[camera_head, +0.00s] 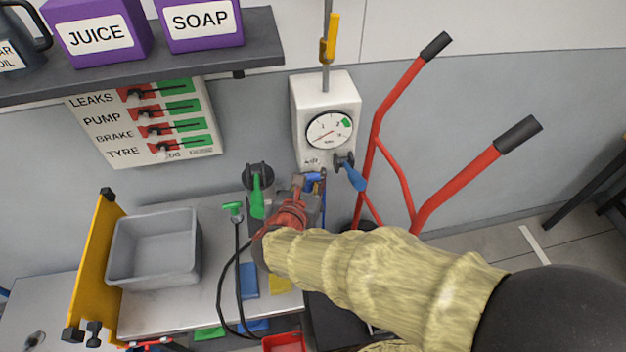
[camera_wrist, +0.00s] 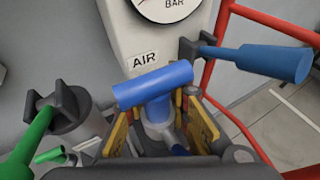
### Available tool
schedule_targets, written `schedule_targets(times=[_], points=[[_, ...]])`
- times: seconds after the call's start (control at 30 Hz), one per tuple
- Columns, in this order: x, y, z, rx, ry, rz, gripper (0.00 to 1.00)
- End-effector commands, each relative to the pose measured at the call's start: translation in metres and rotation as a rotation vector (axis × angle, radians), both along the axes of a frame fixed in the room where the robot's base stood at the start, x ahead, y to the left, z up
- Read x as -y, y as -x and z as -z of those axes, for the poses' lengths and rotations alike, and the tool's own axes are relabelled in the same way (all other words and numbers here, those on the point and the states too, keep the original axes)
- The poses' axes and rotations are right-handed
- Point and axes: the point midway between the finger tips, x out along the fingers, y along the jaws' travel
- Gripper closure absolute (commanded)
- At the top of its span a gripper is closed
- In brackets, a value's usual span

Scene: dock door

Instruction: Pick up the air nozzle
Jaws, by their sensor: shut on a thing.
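The air nozzle (camera_wrist: 152,86) is a blue T-shaped piece, upright in front of the white gauge box (camera_wrist: 120,35) marked AIR. My gripper (camera_wrist: 160,118) has its yellow-padded fingers on both sides of the nozzle's stem, shut on it just below the crossbar. In the head view the nozzle (camera_head: 313,182) shows as a small blue patch at the end of my arm, just under the gauge box. I cannot tell whether it is clear of its holder.
A blue lever (camera_head: 352,173) sticks out from the gauge box, right of my gripper. A green lever on a dark cylinder (camera_head: 257,180) and a green T-handle (camera_head: 233,207) with a black hose stand left. A red hand truck (camera_head: 455,188) is right. A grey bin (camera_head: 153,248) sits on the bench.

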Motion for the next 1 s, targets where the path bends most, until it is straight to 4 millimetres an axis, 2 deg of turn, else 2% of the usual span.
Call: schedule_targets(times=[0.03,0.1,0.43,0.7,1.0], points=[[0.0,0.0,-0.013,0.002,-0.002,0.0,1.0],[0.0,0.004,-0.024,0.002,0.0,-0.002,1.0],[0.004,0.055,-0.083,0.002,-0.003,-0.004,1.0],[0.008,0.107,-0.101,0.001,-0.001,-0.004,1.0],[0.012,0.134,-0.112,0.0,0.0,-0.001,1.0]])
